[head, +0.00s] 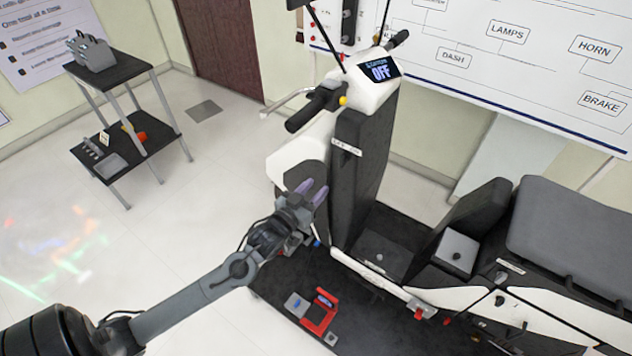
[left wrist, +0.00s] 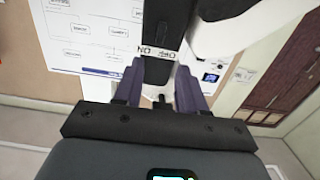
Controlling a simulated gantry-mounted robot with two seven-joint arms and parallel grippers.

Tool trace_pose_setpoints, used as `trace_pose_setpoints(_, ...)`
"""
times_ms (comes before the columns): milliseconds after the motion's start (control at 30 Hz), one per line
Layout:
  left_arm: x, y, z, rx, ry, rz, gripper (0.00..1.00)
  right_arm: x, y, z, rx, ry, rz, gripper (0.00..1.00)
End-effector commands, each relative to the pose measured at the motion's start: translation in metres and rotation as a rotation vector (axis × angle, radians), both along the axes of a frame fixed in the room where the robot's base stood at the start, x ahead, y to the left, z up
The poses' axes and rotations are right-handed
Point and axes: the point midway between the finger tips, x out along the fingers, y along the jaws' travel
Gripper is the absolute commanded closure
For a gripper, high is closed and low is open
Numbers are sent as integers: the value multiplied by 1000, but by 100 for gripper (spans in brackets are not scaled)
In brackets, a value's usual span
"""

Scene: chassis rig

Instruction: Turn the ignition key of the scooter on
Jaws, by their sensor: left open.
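The scooter (head: 357,165) stands on a dark platform, its dash display (head: 381,71) reading OFF. My left gripper (head: 315,190) is open in front of the dark front column, its purple fingers pointing toward the column. In the left wrist view the open fingers (left wrist: 160,88) point up at the column below a white label (left wrist: 160,51). A small dark stub, possibly the ignition key (left wrist: 160,99), shows between the fingers, apart from both. In the head view I cannot make out the key. My right gripper is not in view.
A handlebar grip (head: 307,110) juts out above my left gripper. Red and grey items (head: 320,311) lie on the platform (head: 375,325) below. A small two-shelf cart (head: 112,85) stands at the back left. The floor between is clear.

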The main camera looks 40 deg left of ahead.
Motion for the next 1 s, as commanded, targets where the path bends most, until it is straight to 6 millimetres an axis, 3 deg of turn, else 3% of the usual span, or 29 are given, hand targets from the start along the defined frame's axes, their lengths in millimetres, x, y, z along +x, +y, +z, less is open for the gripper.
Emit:
trace_pose_setpoints(33,5,3,-13,12,-15,-1,60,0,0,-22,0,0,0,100)
trace_pose_setpoints(200,14,6,-12,28,-45,-3,60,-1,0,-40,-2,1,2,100)
trace_pose_setpoints(467,30,8,-9,29,-57,-3,60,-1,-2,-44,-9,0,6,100)
trace_pose_setpoints(1000,107,21,-10,29,-55,-4,60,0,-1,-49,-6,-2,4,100)
